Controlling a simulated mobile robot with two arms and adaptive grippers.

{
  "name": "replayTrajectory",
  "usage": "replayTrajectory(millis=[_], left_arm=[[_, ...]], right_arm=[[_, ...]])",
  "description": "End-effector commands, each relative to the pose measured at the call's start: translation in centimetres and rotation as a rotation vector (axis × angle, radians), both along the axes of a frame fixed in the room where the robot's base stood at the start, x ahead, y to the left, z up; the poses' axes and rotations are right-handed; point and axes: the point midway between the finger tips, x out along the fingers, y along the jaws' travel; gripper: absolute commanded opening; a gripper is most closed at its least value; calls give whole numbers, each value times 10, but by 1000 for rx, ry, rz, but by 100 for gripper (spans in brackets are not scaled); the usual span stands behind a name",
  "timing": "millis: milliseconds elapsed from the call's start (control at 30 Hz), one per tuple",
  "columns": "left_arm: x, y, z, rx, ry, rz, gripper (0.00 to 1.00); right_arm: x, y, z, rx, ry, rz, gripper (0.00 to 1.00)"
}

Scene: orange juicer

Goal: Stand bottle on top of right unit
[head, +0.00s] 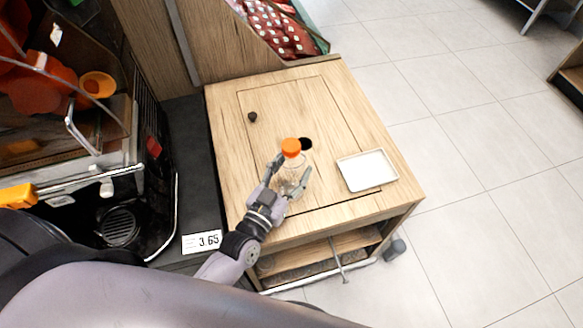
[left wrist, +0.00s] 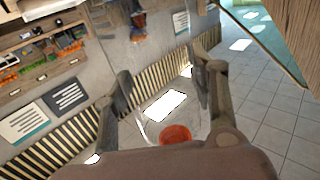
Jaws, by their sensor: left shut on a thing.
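A clear bottle (head: 293,168) with an orange cap (head: 291,147) is over the wooden top of the right unit (head: 225,130) in the head view. My left gripper (head: 286,184) is shut on the bottle's body from the near side. The bottle looks about upright; I cannot tell whether its base touches the top. In the left wrist view the orange cap (left wrist: 176,135) shows between the fingers, and the clear body is hard to make out. My right gripper is not in view.
A white tray (head: 367,170) lies on the unit's top at the right. A dark round hole (head: 305,144) is just behind the bottle, and a small dark knob (head: 252,117) is farther left. The juicer machine (head: 120,215) stands at the left. The top's far part is clear.

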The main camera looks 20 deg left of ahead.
Motion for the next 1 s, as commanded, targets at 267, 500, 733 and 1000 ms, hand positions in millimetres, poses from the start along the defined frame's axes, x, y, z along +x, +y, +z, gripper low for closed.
replayTrajectory(millis=[267, 500, 733, 1000], left_arm=[[0, 0, -3, 0, 0, 0, 54], [0, 0, -3, 0, 1, 0, 70], [0, 0, -3, 0, 1, 0, 72], [-13, 3, -2, 2, 4, -1, 72]], right_arm=[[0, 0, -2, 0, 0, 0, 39], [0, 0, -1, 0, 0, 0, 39], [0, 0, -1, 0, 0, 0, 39], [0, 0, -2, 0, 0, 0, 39]])
